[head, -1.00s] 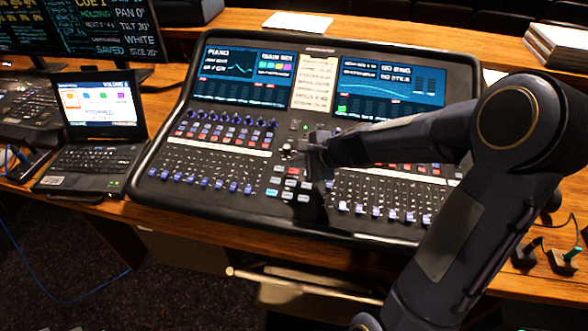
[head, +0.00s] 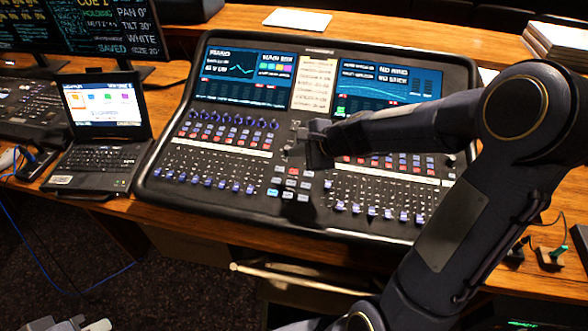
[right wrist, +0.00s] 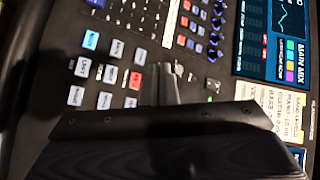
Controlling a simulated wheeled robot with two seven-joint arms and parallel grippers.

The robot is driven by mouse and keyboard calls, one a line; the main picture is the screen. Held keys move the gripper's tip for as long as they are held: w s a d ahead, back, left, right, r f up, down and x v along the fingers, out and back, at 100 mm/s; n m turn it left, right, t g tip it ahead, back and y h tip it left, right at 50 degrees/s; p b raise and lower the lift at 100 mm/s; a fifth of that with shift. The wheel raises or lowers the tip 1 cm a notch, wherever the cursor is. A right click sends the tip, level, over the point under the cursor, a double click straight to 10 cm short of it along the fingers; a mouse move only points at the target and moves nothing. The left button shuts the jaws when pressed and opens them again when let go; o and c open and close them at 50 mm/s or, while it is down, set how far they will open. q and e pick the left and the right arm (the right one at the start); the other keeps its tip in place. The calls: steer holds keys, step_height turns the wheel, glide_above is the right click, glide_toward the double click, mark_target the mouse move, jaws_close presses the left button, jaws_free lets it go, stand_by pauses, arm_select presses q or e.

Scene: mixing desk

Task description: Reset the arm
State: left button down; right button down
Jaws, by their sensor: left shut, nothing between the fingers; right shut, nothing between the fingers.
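My right arm reaches in from the right over the mixing desk (head: 300,215). My right gripper (head: 294,150) is above the middle of the desk, near its centre buttons, with its fingers together and nothing held. In the right wrist view the dark gripper body fills the lower part, and the shut fingers (right wrist: 165,85) stand beside a red button. I cannot tell the exact gap to the panel.
An open laptop (head: 100,150) stands left of the desk, with monitors (head: 105,30) behind it. White paper (head: 297,20) lies behind the desk and a stack of papers (head: 555,45) at the back right. Small joystick-like devices (head: 548,257) are at the right. Blue cables hang at the left.

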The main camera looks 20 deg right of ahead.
stand_by(0.4)
steer(key=s+a+r+n+y, duration=0.1)
steer(key=s+a+r+n, duration=0.3)
steer(key=s+r+n, duration=0.5)
steer(key=s+f+n+g+h, duration=0.1)
steer(key=s+f+n, duration=0.3)
steer(key=s+n, duration=0.5)
steer(key=s+g, duration=0.1)
steer(key=s, duration=0.7)
steer(key=shift+a+g+h, duration=0.2)
steer(key=shift+g+h, duration=0.2)
